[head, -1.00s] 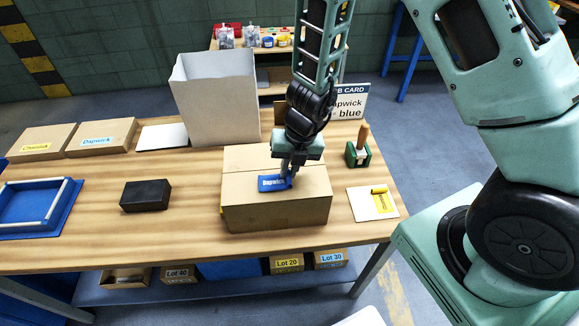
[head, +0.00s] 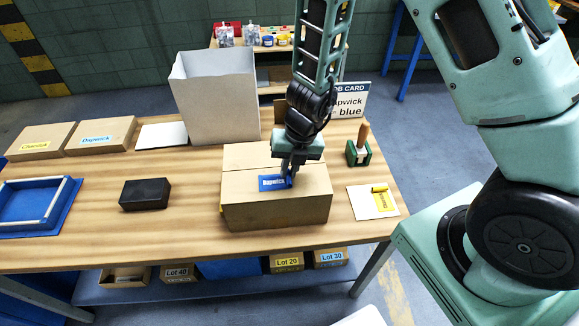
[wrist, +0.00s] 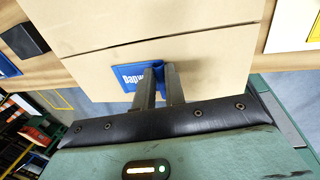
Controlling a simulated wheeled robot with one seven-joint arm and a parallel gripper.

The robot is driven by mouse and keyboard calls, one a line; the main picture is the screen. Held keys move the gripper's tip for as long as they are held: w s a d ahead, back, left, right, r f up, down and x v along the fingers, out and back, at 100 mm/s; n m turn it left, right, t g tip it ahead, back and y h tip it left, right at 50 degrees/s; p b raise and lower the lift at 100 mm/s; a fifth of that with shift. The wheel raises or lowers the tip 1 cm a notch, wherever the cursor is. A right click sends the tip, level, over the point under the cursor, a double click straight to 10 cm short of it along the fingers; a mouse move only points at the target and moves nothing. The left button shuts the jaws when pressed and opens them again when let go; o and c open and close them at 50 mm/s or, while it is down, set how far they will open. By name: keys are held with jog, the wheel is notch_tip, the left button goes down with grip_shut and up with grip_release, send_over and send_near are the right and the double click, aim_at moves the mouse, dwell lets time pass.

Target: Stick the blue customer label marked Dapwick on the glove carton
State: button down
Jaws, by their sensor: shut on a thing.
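The glove carton (head: 250,190) is a closed brown box in the middle of the table; its top also fills much of the wrist view (wrist: 110,20). The blue label marked Dapwick (head: 271,183) lies against the carton's top, right of its middle. My gripper (head: 289,176) is over the carton's top, shut on the label's right end. In the wrist view the two fingers (wrist: 160,82) pinch the label's raised tab, and the label (wrist: 128,76) shows beside and beyond them. Whether the whole label touches the carton I cannot tell.
A yellow label on a white card (head: 373,202) lies right of the carton, with a wooden-handled tool in a green holder (head: 358,152) behind it. A tall white bin (head: 214,100) stands behind. A dark block (head: 145,194) and a blue tray (head: 35,207) are at left.

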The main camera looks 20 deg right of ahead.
jog(key=shift+f, duration=0.1)
dwell(0.3)
jog(key=c, duration=1.4)
grip_release()
jog(key=shift+d, duration=0.1)
jog(key=p+v, duration=0.8)
jog(key=v, duration=0.9)
jog(key=s+a+r+m+b, duration=0.1)
jog(key=s+a+m+b, duration=0.2)
jog(key=s+m, duration=0.3)
jog(key=s+a+r+m+h+b, duration=0.1)
jog(key=s+a+m+b, duration=0.2)
jog(key=s+m, duration=0.3)
jog(key=s+a+r+m+b, duration=0.1)
jog(key=s+a+m+b, duration=0.2)
jog(key=s+m, duration=0.4)
jog(key=shift+a+r+m+g+h, duration=0.1)
jog(key=shift+m+g, duration=0.05)
jog(key=shift+m, duration=0.8)
jog(key=shift+a+r+m+g+h, duration=0.1)
jog(key=shift+a+m, duration=0.05)
jog(key=shift+m, duration=0.75)
jog(key=shift+a+r+m+g+h, duration=0.1)
jog(key=shift+m+g, duration=0.05)
jog(key=shift+m, duration=0.8)
